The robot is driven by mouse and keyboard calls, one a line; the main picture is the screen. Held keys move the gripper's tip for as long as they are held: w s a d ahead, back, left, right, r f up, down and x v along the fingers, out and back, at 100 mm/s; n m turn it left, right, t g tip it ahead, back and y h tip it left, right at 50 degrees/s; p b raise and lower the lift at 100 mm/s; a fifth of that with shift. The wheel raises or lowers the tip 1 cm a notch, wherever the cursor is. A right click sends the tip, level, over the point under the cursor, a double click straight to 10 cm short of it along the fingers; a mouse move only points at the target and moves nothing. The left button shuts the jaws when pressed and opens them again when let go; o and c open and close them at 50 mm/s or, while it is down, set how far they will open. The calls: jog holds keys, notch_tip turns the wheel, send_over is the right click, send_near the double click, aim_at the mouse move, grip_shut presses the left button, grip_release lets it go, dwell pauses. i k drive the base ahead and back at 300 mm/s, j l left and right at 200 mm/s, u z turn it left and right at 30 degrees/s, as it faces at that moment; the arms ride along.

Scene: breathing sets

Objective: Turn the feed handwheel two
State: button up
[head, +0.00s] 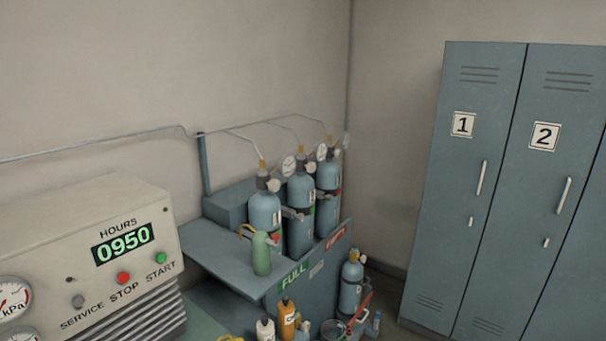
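Three blue-grey gas cylinders stand in a row on the rack: the left one (264,212), the middle one (299,218) and the right one (328,176). Small pale round knobs, possibly handwheels, show near their necks: one by the left cylinder (274,186) and one by the middle cylinder (308,168). Round gauges (289,165) sit beside the tops, and thin lines run up from them to a wall pipe. No label readable here marks a feed handwheel as two. My gripper is not in view.
A beige compressor panel (90,245) reading 0950 fills the lower left. The rack shelf (225,262) carries a green bottle (261,254). An orange bottle (286,320) and a blue cylinder (351,282) stand lower. Lockers 1 (452,190) and 2 (530,200) stand right.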

aim_at(312, 165)
jog(key=i+l+u, duration=0.1)
jog(key=i+l, duration=0.95)
jog(key=i+l+u, duration=0.15)
jog(key=i+l, duration=0.35)
jog(key=l, duration=0.2)
jog(key=z, duration=0.25)
